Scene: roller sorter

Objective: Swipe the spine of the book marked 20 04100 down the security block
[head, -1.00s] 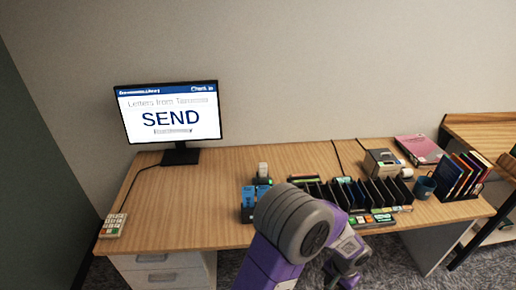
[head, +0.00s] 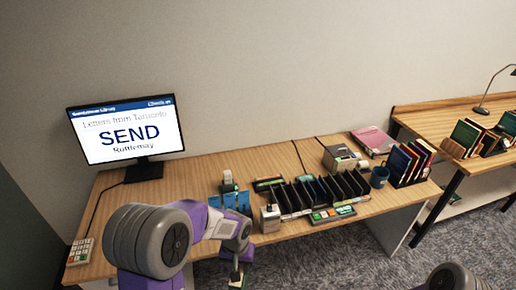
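My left arm comes in from the lower left, and its gripper (head: 237,276) hangs low in front of the desk's front edge. A small dark greenish thing shows at its fingers; I cannot tell whether it is a held book or whether the fingers are shut. My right gripper is out of view; only a grey arm part shows at the bottom right. No marking 20 04100 is legible. Upright books stand in a rack (head: 408,163) at the desk's right end. A small pale block (head: 270,218) stands near the front edge; I cannot tell whether it is the security block.
A monitor (head: 127,132) reads "SEND" and "Ruttlemay". A black slotted sorter (head: 320,190) fills the desk's middle. A second desk (head: 460,112) holds more books.

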